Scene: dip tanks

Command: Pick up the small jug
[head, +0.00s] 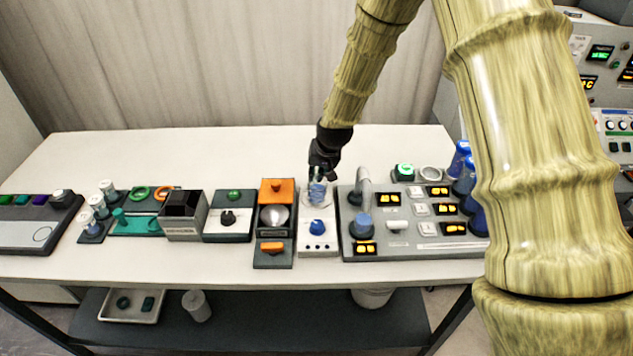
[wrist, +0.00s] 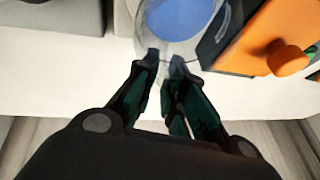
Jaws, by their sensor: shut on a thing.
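The small jug (head: 317,192) is a clear vessel with blue liquid in it. It is at the white unit with a blue knob (head: 317,227); I cannot tell whether it rests on it or is lifted. In the wrist view the jug (wrist: 182,18) is at the top, cut off by the frame edge. My gripper (head: 318,172) comes down from behind and above the jug. In the wrist view its two dark fingers (wrist: 165,62) are shut on the jug's near edge. The fingers hide part of that edge.
A unit with an orange knob (head: 276,187) stands close to the left. A grey panel with a curved spout (head: 364,185) and yellow displays stands close to the right. Blue bottles (head: 460,160) are farther right. The table behind the units is mostly clear.

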